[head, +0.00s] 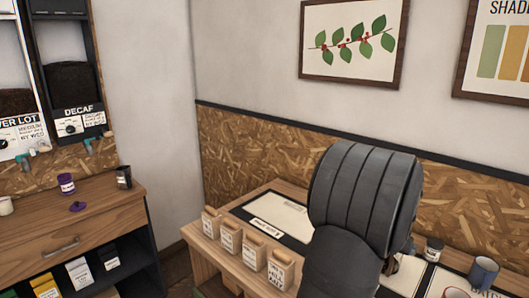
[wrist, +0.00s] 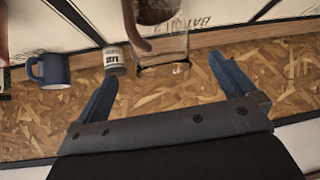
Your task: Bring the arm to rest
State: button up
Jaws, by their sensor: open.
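My gripper (wrist: 165,66) shows in the wrist view with its two blue-grey fingers spread wide apart and nothing held between them. A glass vessel with a handle and dark contents (wrist: 160,50) is seen beyond the gap, at the top middle; I cannot tell how far it is from the fingertips. In the head view my dark arm fills the lower right middle and hides the gripper and part of the table.
A small labelled jar (head: 434,249) and a blue mug (head: 483,272) stand right of my arm. Several tan labelled containers (head: 253,250) line the wooden table's left side, beside a dark-bordered mat (head: 262,207). A wooden counter (head: 75,235) stands at left. The wall is close behind the table.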

jog(key=x, duration=0.7)
jog(key=shift+f, duration=0.2)
jog(key=shift+r, duration=0.15)
jog(key=shift+r, duration=0.1)
